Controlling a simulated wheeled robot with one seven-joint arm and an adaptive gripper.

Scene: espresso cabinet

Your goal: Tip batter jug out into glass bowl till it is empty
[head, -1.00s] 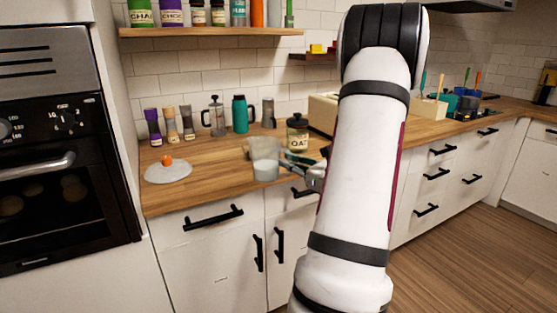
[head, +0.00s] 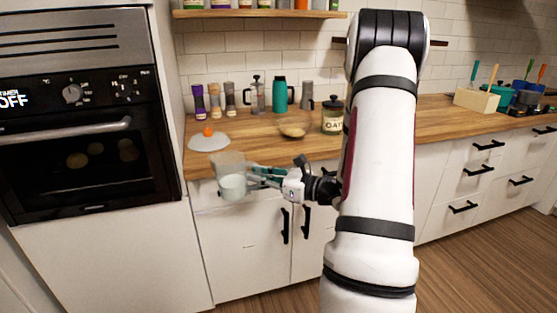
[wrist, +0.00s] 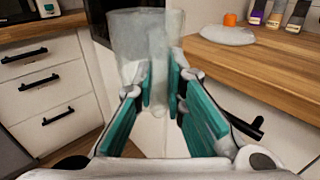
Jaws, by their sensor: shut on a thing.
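My gripper (head: 262,176) is shut on the batter jug (head: 232,182), a clear jug with pale contents low inside. The jug looks upright in the head view, in front of the counter's front edge. In the wrist view the jug (wrist: 140,40) stands between and beyond the teal fingers (wrist: 160,85). The glass bowl (head: 293,129) is on the wooden counter, behind and to the right of the jug, apart from it. It looks see-through with a tan tint; whether anything is in it I cannot tell. The bowl does not show in the wrist view.
A pale disc with an orange knob (head: 209,142) lies left of the bowl. The oat jar (head: 332,115) stands close on its right. Shakers (head: 214,102), a press pot (head: 257,96) and a teal flask (head: 279,95) line the wall. An oven (head: 75,130) is at left.

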